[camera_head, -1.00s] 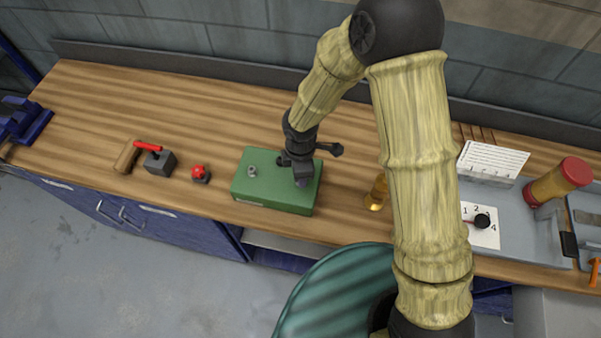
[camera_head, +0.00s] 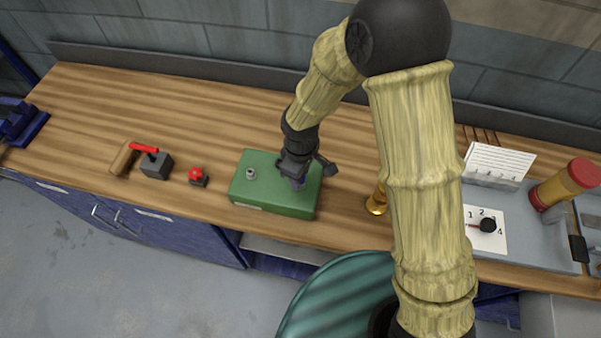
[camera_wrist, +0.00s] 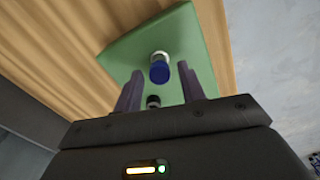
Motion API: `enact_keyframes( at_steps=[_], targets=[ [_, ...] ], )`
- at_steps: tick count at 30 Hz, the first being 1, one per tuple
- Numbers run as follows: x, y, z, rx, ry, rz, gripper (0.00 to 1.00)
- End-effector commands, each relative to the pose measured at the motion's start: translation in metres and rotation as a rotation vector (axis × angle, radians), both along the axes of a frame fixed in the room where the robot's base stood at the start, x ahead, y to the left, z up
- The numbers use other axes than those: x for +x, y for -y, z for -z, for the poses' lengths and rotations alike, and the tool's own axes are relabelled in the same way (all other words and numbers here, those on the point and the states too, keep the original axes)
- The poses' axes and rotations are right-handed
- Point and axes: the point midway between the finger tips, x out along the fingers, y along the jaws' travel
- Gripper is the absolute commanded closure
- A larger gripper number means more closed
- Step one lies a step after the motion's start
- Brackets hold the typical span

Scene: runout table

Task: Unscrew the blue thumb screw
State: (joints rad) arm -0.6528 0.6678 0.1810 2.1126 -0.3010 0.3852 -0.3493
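The green box (camera_head: 272,200) stands on the bench in the head view and fills the middle of the wrist view (camera_wrist: 190,30). The blue thumb screw (camera_wrist: 159,73) shows on the box in the wrist view, with a pale collar at its far end. My gripper (camera_wrist: 160,68) is open, with one purple finger on each side of the blue screw and a visible gap to both. In the head view my gripper (camera_head: 298,183) is low over the right part of the box and hides the blue screw. A grey screw or nut (camera_head: 250,173) sits at the box's left.
Left of the box are a red button (camera_head: 197,175) and a grey block with a red lever (camera_head: 157,165). A brass-coloured object (camera_head: 377,203) stands to the right, partly behind my arm. Farther right are a dial plate (camera_head: 487,238) and a red-capped jar (camera_head: 566,184).

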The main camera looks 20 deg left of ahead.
Motion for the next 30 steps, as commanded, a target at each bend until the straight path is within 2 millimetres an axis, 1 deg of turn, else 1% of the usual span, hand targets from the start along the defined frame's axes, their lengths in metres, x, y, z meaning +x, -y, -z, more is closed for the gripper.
enact_keyframes(
  at_steps=[5,6,12,17,20,24,25,30],
  targets=[
    [0.0005,-0.0001,0.0001,0.0,0.0,-0.002,0.6],
    [0.0005,-0.0001,0.0001,0.0,0.0,-0.003,0.62],
    [0.0005,0.0,0.0002,0.0,0.0,-0.003,1.0],
    [0.0006,0.0002,-0.0007,0.0,0.0,-0.039,1.0],
    [0.0005,0.0004,-0.0022,0.0,-0.002,-0.158,1.0],
    [0.0004,0.0002,-0.0023,0.001,-0.002,-0.358,1.0],
    [0.0006,0.0003,-0.0018,0.0,-0.001,-0.383,1.0],
    [0.0007,0.0001,0.0002,0.0,0.0,-0.407,1.0]
  ],
)
